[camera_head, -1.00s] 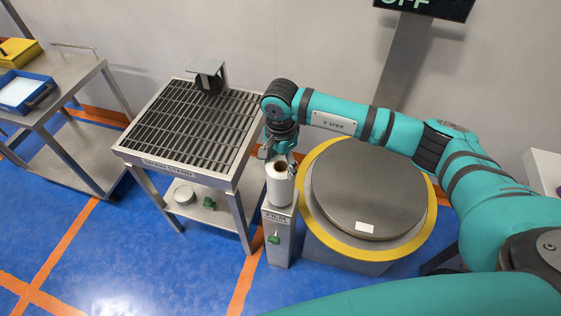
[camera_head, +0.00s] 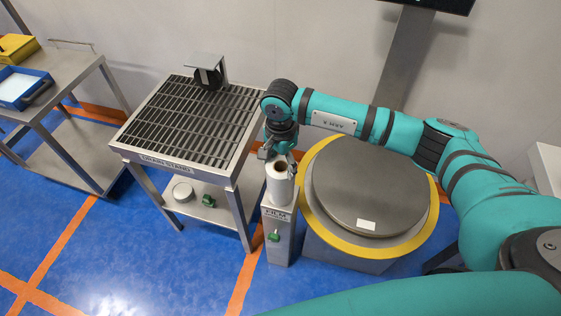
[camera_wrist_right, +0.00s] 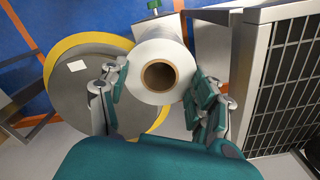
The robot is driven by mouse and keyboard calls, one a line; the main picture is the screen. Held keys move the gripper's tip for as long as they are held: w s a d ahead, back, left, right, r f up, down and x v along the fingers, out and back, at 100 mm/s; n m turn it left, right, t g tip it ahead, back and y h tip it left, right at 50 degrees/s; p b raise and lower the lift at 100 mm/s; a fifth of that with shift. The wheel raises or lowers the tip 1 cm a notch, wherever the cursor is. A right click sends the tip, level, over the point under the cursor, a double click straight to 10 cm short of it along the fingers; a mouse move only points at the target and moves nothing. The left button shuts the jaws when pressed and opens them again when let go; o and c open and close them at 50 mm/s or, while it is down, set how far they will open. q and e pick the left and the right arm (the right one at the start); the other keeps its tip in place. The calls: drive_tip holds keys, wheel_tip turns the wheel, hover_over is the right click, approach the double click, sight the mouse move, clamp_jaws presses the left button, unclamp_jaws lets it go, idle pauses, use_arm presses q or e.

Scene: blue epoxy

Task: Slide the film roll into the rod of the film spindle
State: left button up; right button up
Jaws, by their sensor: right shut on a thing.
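The white film roll (camera_head: 280,190) with a brown core stands upright at the top of the narrow grey film spindle stand (camera_head: 279,252). My right gripper (camera_head: 279,160) is shut on the roll, with fingers on both sides of it. The right wrist view shows the roll (camera_wrist_right: 160,55) end-on between the fingers (camera_wrist_right: 160,88), its core open and dark inside. Part of the spindle stand (camera_wrist_right: 158,24) shows behind the roll there. The spindle rod is hidden, so I cannot tell whether it is inside the core. My left gripper is not in view.
A slatted drain stand (camera_head: 170,163) is close on the left of the spindle stand. A round grey turntable with a yellow rim (camera_head: 366,250) is close on the right. A metal cart (camera_head: 62,100) with a blue tray (camera_head: 22,90) stands far left. Blue floor is free in front.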

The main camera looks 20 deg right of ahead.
drive_tip(key=o, duration=1.6)
drive_tip(key=shift+f, duration=0.1)
wheel_tip(320, 180, up, 5)
drive_tip(key=p, duration=0.2)
drive_tip(key=shift+p, duration=0.3)
wheel_tip(320, 180, up, 12)
drive_tip(key=shift+r, duration=0.1)
